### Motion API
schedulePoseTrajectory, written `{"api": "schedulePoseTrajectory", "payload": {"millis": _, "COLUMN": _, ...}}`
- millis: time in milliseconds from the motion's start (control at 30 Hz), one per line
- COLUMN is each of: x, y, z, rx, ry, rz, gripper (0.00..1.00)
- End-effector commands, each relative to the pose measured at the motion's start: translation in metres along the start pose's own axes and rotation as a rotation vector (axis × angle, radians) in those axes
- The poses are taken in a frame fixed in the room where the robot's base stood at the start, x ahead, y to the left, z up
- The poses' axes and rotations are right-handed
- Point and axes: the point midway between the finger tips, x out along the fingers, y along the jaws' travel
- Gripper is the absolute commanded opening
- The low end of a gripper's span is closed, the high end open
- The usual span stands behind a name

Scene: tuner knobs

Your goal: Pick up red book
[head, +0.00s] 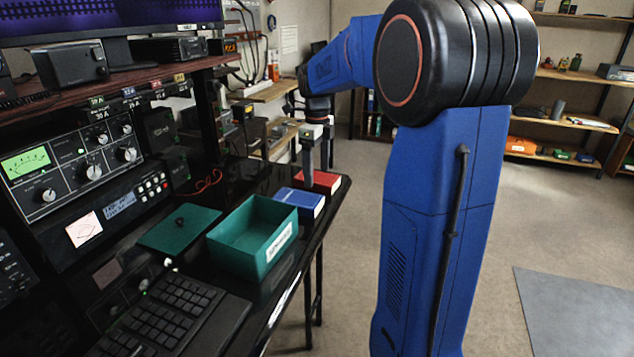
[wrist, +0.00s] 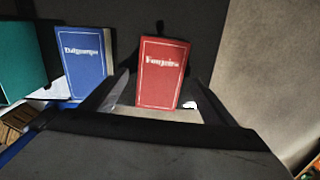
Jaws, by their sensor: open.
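The red book (head: 318,181) lies on the dark desk near its right edge. In the wrist view the red book (wrist: 161,73) shows its cover with light lettering, between the two fingers of my gripper (wrist: 160,98). In the head view my gripper (head: 318,160) points down over the red book and hides part of it. The gripper is open. I cannot tell whether the fingers touch the book.
A blue book (head: 300,202) lies just left of the red one; it also shows in the wrist view (wrist: 84,62). A green open box (head: 232,257), its lid (head: 180,229) and a keyboard (head: 172,318) are nearer. Radio equipment (head: 75,170) lines the left.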

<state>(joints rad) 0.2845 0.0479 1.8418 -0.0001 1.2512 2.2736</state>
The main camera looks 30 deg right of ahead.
Motion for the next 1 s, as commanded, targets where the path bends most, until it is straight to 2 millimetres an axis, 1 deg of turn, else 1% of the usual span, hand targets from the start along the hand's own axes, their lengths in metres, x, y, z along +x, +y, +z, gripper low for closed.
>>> {"api": "schedulePoseTrajectory", "payload": {"millis": 33, "x": 0.006, "y": 0.000, "z": 0.000, "rx": 0.000, "ry": 0.001, "rz": 0.001, "gripper": 0.80}}
{"api": "schedulePoseTrajectory", "payload": {"millis": 100, "x": 0.010, "y": 0.000, "z": 0.000, "rx": 0.000, "ry": 0.001, "rz": 0.001, "gripper": 0.80}}
{"api": "schedulePoseTrajectory", "payload": {"millis": 367, "x": 0.012, "y": 0.000, "z": 0.000, "rx": 0.000, "ry": 0.000, "rz": 0.000, "gripper": 0.80}}
{"api": "schedulePoseTrajectory", "payload": {"millis": 467, "x": 0.012, "y": 0.000, "z": 0.000, "rx": 0.000, "ry": 0.000, "rz": 0.000, "gripper": 0.58}}
{"api": "schedulePoseTrajectory", "payload": {"millis": 500, "x": 0.012, "y": 0.000, "z": 0.000, "rx": 0.000, "ry": 0.000, "rz": 0.000, "gripper": 0.49}}
{"api": "schedulePoseTrajectory", "payload": {"millis": 567, "x": 0.012, "y": 0.000, "z": 0.000, "rx": 0.000, "ry": 0.000, "rz": 0.000, "gripper": 0.34}}
{"api": "schedulePoseTrajectory", "payload": {"millis": 600, "x": 0.012, "y": 0.000, "z": 0.000, "rx": 0.000, "ry": 0.000, "rz": 0.000, "gripper": 0.31}}
{"api": "schedulePoseTrajectory", "payload": {"millis": 867, "x": 0.010, "y": 0.000, "z": 0.000, "rx": 0.000, "ry": 0.000, "rz": -0.001, "gripper": 0.31}}
{"api": "schedulePoseTrajectory", "payload": {"millis": 1000, "x": -0.003, "y": -0.001, "z": 0.000, "rx": 0.000, "ry": -0.002, "rz": -0.002, "gripper": 0.31}}
